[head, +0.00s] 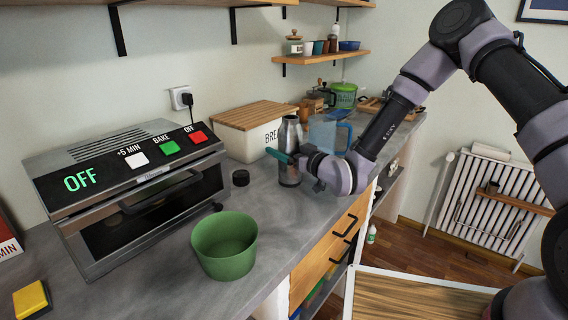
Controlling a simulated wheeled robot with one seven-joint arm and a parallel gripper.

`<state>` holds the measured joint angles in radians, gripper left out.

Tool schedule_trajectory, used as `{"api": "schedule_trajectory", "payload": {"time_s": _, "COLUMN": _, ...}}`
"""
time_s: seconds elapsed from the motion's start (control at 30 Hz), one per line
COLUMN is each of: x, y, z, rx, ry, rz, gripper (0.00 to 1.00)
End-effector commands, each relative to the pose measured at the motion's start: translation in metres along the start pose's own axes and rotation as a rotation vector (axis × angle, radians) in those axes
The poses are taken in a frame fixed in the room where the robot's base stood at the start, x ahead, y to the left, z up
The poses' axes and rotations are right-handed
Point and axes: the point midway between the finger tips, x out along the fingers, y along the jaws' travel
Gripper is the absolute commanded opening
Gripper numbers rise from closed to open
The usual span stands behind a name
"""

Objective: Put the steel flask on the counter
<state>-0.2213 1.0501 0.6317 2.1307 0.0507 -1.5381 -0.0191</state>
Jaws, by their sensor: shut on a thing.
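The steel flask (290,139) is a tall grey metal bottle with a narrower neck, in the middle of the head view. It is upright over the grey counter (262,284), in front of the bread box. My gripper (284,158) comes from the right and is shut on the flask's middle. The gripper hides part of the flask's body. The flask's base appears at or very close to the counter top; I cannot tell for certain whether it touches.
A toaster oven (135,195) fills the left. The bread box (250,140) is behind, and a blue-handled clear pitcher (322,134) is close on the right. Counter between bowl and flask is clear.

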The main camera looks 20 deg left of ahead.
Motion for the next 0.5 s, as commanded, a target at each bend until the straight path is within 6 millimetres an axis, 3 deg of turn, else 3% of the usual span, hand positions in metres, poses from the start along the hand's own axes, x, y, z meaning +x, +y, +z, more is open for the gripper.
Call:
{"api": "schedule_trajectory", "payload": {"time_s": 0.3, "x": 0.000, "y": -0.001, "z": 0.039, "rx": 0.000, "ry": 0.000, "rz": -0.001, "gripper": 0.05}}
{"api": "schedule_trajectory", "payload": {"time_s": 0.5, "x": 0.000, "y": 0.000, "z": 0.039, "rx": -0.001, "ry": 0.002, "rz": -0.001, "gripper": 0.05}}
